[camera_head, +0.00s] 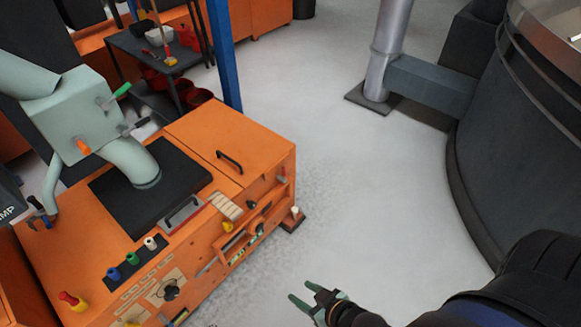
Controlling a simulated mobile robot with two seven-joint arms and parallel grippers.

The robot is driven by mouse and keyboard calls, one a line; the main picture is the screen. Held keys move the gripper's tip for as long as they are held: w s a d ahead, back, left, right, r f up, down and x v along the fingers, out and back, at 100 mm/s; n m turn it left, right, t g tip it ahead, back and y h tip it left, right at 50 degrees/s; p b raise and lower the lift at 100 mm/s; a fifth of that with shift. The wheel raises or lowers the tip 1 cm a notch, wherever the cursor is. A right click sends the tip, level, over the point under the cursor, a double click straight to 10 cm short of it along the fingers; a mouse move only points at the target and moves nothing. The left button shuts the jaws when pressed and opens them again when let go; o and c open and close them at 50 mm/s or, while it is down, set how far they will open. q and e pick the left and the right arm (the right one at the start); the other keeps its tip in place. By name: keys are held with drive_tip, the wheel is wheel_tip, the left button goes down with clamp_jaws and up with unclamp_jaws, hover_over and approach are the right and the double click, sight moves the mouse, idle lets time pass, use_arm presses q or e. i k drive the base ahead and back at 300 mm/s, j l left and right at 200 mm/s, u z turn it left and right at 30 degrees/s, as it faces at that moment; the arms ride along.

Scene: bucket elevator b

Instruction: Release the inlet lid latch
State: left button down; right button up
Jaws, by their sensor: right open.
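An orange machine cabinet (222,183) stands at the left. On its top is an orange lid-like panel (205,133) with a black bar handle (229,162), lying flat. A small lever-like fitting (282,179) sits on the cabinet's right side below the top edge. I cannot tell for sure which part is the inlet lid latch. My right gripper (300,291) has pale green fingers, spread apart and empty. It is over the floor at the bottom middle, to the right of the cabinet and touching nothing. My left gripper is not in view.
A pale green housing (75,108) with green and orange handles and a curved pipe (131,160) rises from the cabinet's black plate. A blue post (225,55) stands behind. A large dark round tank (500,150) is at the right. The grey floor between is clear.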

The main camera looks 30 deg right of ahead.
sight(282, 179)
drive_tip(key=i+l+u, duration=0.1)
drive_tip(key=l, duration=0.5)
drive_tip(key=i+l, duration=0.1)
drive_tip(key=l, duration=0.55)
drive_tip(key=l+u, duration=0.15)
drive_tip(key=l, duration=0.45)
drive_tip(key=i+l, duration=0.1)
drive_tip(key=l, duration=1.1)
drive_tip(key=i+l, duration=0.15)
drive_tip(key=l, duration=0.45)
